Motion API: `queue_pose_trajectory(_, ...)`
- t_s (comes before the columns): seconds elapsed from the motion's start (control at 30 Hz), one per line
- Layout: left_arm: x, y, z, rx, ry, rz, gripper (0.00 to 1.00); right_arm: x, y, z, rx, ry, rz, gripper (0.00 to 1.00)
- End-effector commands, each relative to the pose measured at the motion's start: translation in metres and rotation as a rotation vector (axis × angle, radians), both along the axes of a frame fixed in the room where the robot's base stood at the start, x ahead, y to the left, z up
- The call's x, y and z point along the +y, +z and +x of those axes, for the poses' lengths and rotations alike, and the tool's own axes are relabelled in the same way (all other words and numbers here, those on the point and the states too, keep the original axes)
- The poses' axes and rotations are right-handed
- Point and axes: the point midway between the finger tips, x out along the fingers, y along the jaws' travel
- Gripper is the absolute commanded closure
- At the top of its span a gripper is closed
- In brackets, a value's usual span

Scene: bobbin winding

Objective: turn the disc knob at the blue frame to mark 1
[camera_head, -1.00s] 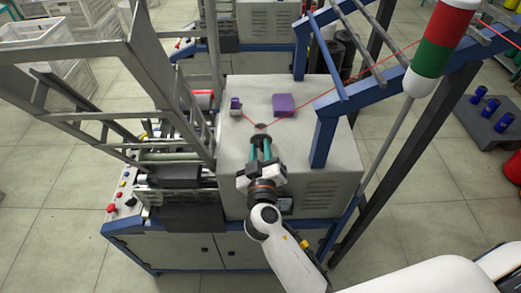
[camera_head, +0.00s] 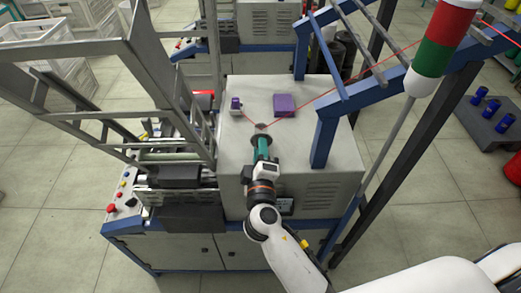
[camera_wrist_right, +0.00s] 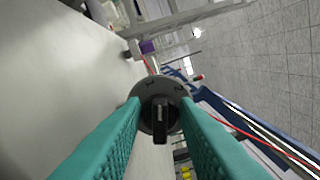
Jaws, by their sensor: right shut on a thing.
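The disc knob (camera_wrist_right: 148,88) is a dark grey round disc with a black raised grip bar (camera_wrist_right: 160,118). It sits on the grey machine cabinet (camera_head: 235,150), and in the head view only a small dark bit (camera_head: 261,126) shows past the fingers. My right gripper (camera_head: 262,142) reaches it from the front; its teal fingers (camera_wrist_right: 160,108) are shut on the knob, one on each side. The blue frame (camera_head: 325,135) stands to the right of the knob. My left gripper is not in view.
A purple block (camera_head: 284,104) and a small purple spool (camera_head: 235,102) are on the cabinet behind the knob. A red thread runs from near the knob to the upper right. A grey metal rack (camera_head: 165,70) rises at left; a red-green signal lamp (camera_head: 436,55) is at right.

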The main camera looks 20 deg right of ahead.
Motion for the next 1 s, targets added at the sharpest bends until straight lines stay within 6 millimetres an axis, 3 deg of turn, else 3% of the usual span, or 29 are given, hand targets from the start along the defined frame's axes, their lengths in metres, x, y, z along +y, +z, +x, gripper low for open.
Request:
queue_pose_trajectory(0.4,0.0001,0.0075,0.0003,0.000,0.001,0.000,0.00,0.0008,-0.0009,0.0000,0.077,0.002,-0.268,0.96)
queue_pose_trajectory(1.0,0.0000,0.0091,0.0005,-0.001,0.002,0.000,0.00,0.0007,-0.0024,-0.0001,0.101,0.001,-0.348,0.96)
